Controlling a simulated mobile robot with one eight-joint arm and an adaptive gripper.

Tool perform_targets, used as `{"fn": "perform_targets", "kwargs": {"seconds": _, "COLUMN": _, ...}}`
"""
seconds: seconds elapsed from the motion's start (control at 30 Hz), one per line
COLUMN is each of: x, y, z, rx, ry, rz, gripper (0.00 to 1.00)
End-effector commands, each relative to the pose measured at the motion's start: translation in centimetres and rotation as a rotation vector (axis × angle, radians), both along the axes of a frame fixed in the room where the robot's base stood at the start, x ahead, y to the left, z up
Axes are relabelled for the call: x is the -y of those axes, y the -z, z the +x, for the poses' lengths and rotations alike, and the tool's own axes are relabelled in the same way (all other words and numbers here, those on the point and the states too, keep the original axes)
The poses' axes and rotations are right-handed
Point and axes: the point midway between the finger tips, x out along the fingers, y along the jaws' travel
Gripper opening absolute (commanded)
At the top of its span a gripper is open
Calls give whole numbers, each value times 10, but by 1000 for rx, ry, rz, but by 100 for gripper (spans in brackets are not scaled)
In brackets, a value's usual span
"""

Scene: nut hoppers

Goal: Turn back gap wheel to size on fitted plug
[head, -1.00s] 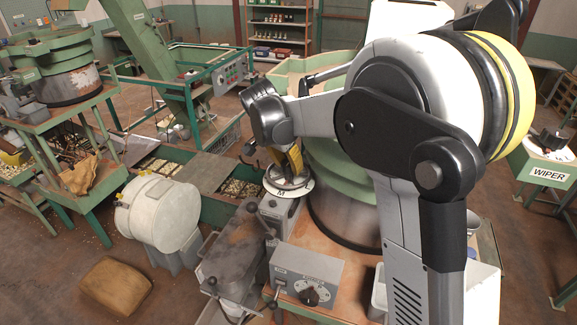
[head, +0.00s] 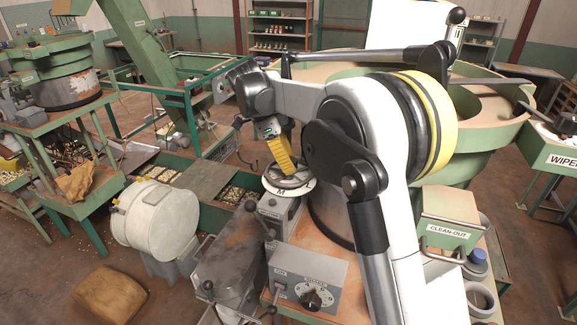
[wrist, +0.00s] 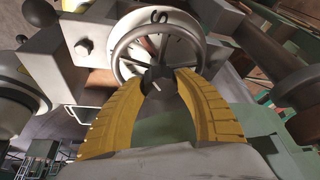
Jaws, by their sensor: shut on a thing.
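The gap wheel (head: 291,180) is a grey spoked handwheel over a white lettered dial (head: 303,188), at the foot of the large green bowl. In the wrist view the wheel's rim (wrist: 117,56) fills the top middle, and a letter like an S shows on the dial (wrist: 158,16) above it. My gripper (wrist: 159,84) has two yellow ribbed fingers closed around the dark knob (wrist: 158,78) at the wheel's hub. The knob has a pale mark. In the head view my gripper (head: 285,172) comes down onto the wheel from above. I cannot make out a fitted plug.
A grey box with a dial knob (head: 309,284) stands in front of the wheel. A dark metal chute (head: 230,265) is left of it, and a white drum (head: 155,215) further left. The green bowl (head: 440,100) and clean-out box (head: 449,218) stand right.

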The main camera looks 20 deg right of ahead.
Motion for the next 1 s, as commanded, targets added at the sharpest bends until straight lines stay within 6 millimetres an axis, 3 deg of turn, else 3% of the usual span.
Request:
{"fn": "perform_targets", "kwargs": {"seconds": 0.4, "x": 1, "y": 1, "z": 0, "rx": -1, "ry": 182, "rz": 0, "gripper": 7}}
{"fn": "perform_targets", "kwargs": {"seconds": 0.93, "x": 1, "y": 1, "z": 0, "rx": -1, "ry": 204, "rz": 0, "gripper": 7}}
{"fn": "perform_targets", "kwargs": {"seconds": 0.97, "x": 1, "y": 1, "z": 0, "rx": -1, "ry": 204, "rz": 0, "gripper": 40}}
{"fn": "perform_targets", "kwargs": {"seconds": 1.0, "x": 1, "y": 1, "z": 0, "rx": -1, "ry": 204, "rz": 0, "gripper": 52}}
